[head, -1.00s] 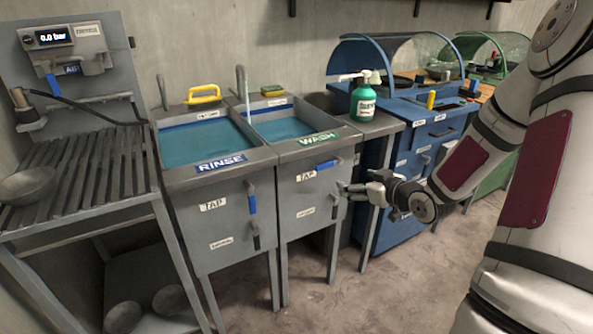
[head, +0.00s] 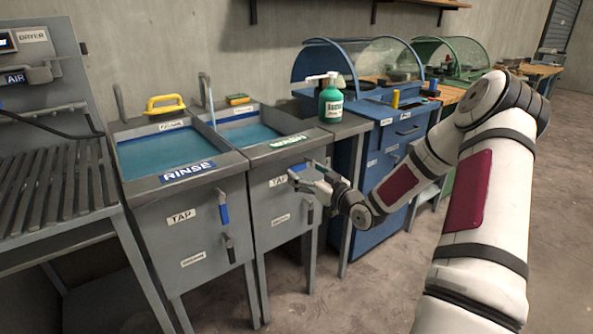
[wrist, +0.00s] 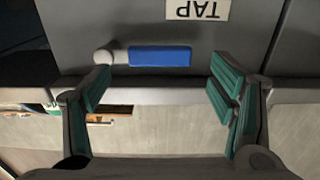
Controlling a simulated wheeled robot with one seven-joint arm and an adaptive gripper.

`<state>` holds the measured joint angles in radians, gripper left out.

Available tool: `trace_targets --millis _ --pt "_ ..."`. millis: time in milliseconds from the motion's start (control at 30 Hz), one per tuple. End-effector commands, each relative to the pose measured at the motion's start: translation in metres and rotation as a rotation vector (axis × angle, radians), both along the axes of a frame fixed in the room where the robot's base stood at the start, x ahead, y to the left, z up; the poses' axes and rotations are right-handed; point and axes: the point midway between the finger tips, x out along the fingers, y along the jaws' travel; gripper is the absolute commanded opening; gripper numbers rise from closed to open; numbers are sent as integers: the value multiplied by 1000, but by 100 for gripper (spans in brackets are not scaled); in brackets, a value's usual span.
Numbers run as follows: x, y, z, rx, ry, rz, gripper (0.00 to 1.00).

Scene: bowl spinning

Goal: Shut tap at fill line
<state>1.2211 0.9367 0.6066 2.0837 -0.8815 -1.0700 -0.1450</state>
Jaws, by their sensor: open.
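The wash basin (head: 281,153) holds blue water (head: 250,134). A thin pale stream seems to fall from its spout (head: 206,88). I cannot make out a fill line. Its blue tap lever (wrist: 160,56) lies horizontal below the TAP label (wrist: 197,9), which appears upside down in the wrist view. My gripper (head: 302,178) is open in front of the wash cabinet. In the wrist view my gripper (wrist: 160,90) has its green-padded fingers spread on either side of the lever, with nothing held. In the head view the gripper partly hides the lever.
The rinse basin (head: 186,172) stands to the left, with its blue tap lever (head: 223,208) hanging down. A dark drain lever (head: 310,211) sits below my gripper. A green soap bottle (head: 331,103) stands to the right. Open floor lies in front at right.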

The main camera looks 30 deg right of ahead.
Motion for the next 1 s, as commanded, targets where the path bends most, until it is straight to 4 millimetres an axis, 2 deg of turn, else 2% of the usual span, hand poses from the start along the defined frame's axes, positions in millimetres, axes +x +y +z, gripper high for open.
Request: trace_targets --millis 100,300,700,1000 --pt "21 1 -1 0 -2 0 78" --pt "43 1 -1 -1 1 0 78" --pt "49 2 0 0 1 0 78" --pt "49 2 0 0 1 0 10"
